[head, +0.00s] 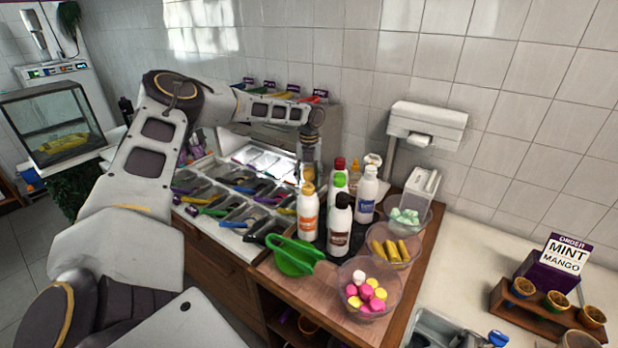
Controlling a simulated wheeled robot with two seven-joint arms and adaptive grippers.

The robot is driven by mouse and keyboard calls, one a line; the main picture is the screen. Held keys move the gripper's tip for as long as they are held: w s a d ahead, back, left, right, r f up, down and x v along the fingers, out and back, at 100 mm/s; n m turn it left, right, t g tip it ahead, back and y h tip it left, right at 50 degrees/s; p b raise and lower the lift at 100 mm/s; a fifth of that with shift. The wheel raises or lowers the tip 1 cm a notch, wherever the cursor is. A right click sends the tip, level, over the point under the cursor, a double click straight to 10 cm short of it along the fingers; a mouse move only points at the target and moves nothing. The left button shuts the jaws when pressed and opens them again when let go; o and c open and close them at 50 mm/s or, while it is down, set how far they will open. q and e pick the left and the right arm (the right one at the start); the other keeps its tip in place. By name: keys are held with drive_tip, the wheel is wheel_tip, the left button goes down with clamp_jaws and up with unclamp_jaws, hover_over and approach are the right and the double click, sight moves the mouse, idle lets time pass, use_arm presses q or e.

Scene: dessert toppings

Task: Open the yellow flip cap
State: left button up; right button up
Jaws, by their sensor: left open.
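A white bottle with an orange label (308,222) stands upright on a dark mat at the front left of a bottle group. Its yellow cap (307,188) looks closed, though it is too small to be sure. My left arm reaches in from the left, and its gripper (309,174) points down just above or behind this cap. The left gripper is open; its fingertips are small and partly lost against the background. I cannot tell whether they touch the cap. My right gripper is not in view.
Close by stand bottles with a green cap (340,180), dark cap (342,199), red cap (339,163) and white cap (369,170). A green scoop (294,258) and bowls of sweets (368,290) and yellow sticks (391,245) lie in front. The topping trays (238,180) are left.

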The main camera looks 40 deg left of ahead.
use_arm(q)
drive_tip(key=shift+r, duration=0.15)
drive_tip(key=shift+r, duration=5.9)
drive_tip(key=shift+n, duration=0.3)
